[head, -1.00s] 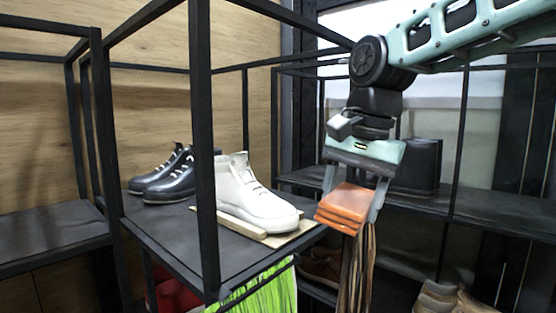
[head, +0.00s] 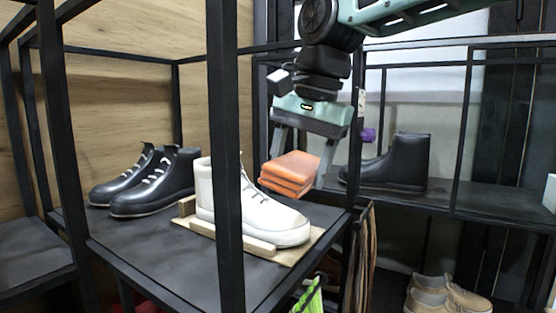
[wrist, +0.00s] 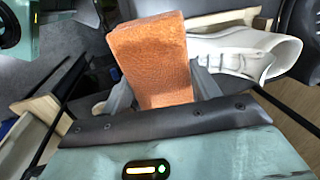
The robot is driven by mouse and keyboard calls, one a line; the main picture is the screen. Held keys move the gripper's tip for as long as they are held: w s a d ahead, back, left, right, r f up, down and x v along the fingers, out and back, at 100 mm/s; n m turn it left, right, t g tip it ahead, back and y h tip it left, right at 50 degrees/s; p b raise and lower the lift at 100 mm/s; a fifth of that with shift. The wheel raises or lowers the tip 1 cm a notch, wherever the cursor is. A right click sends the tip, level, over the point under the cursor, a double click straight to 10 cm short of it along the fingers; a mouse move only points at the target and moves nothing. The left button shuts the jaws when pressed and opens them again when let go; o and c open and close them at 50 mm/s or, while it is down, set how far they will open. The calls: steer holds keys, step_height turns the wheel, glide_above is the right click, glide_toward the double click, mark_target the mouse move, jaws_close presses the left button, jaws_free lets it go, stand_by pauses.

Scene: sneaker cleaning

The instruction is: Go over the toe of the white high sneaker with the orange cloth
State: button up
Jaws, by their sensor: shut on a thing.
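The white high sneaker (head: 268,215) stands upright on a light wooden board (head: 289,250) on the dark shelf, its toe pointing right in the head view. A black rack post hides part of its middle. My gripper (head: 293,178) is shut on the folded orange cloth (head: 291,172) and holds it above and behind the sneaker's toe area. In the wrist view the orange cloth (wrist: 152,62) fills the middle between the fingers, and the white sneaker (wrist: 245,52) lies behind it to the right. I cannot tell whether the cloth touches the sneaker.
Black rack posts (head: 227,130) stand close in front. A pair of black shoes (head: 150,180) is left of the sneaker on the same shelf (head: 150,248). A black boot (head: 397,163) stands on the back right shelf. Tan shoes (head: 445,296) sit lower right.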

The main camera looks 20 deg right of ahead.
steer(key=shift+w+a, duration=0.2)
steer(key=shift+w, duration=0.1)
steer(key=b, duration=0.5)
glide_above(290, 214)
steer(key=s+a, duration=0.2)
steer(key=s, duration=0.1)
steer(key=shift+s+a+f, duration=0.1)
steer(key=shift+f, duration=2.85)
steer(key=shift+a+f, duration=0.1)
steer(key=shift+f, duration=0.65)
steer(key=shift+w+d+r, duration=0.15)
steer(key=shift+w+d, duration=1.05)
steer(key=shift+d, duration=0.3)
steer(key=shift+w+d+p, duration=0.4)
steer(key=shift+w+d, duration=0.3)
steer(key=shift+d, duration=0.25)
steer(key=shift+w+d+p, duration=0.4)
steer(key=shift+w+d, duration=0.25)
steer(key=shift+d, duration=0.25)
steer(key=shift+s+a, duration=0.8)
steer(key=shift+a, duration=0.3)
steer(key=shift+s+a, duration=0.8)
steer(key=shift+a, duration=0.3)
steer(key=shift+s+a, duration=0.8)
steer(key=shift+a, duration=0.3)
steer(key=shift+f, duration=0.2)
